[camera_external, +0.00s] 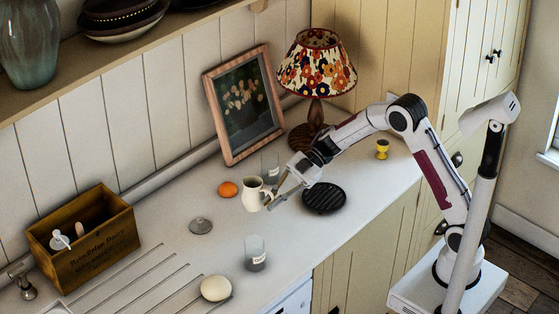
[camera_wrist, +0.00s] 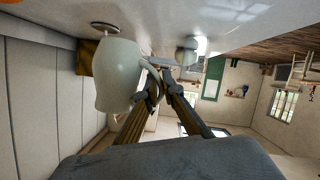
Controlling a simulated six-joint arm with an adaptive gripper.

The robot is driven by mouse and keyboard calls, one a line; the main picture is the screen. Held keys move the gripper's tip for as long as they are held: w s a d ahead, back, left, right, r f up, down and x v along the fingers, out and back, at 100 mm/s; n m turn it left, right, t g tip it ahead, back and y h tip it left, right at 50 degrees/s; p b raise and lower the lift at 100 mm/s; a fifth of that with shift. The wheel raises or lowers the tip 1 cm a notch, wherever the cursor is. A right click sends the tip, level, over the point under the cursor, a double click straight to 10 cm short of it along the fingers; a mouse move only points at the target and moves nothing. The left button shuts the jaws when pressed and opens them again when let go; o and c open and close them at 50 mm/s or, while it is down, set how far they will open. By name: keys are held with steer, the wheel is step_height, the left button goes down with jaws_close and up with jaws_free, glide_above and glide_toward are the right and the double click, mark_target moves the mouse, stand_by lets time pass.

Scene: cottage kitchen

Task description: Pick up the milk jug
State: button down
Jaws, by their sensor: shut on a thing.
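The milk jug (camera_external: 254,196) is cream-white and stands upright on or just above the worktop, near its middle in the external view. I cannot tell whether its base touches. My gripper (camera_external: 269,202) reaches it from the right, tilted down, and is shut on its handle. In the wrist view the jug (camera_wrist: 116,76) appears upside down at the left. Its handle is between the fingertips of my gripper (camera_wrist: 161,82), which partly hide it.
An orange (camera_external: 228,189) lies left of the jug, with a glass (camera_external: 270,164) behind it. A black round trivet (camera_external: 324,198) is close on the right. A lamp (camera_external: 316,72), picture frame (camera_external: 244,104), glass tumbler (camera_external: 255,255) and wooden crate (camera_external: 88,258) stand around.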

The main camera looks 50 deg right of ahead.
mark_target(272, 194)
steer(key=shift+r, duration=2)
steer(key=shift+r, duration=0.1)
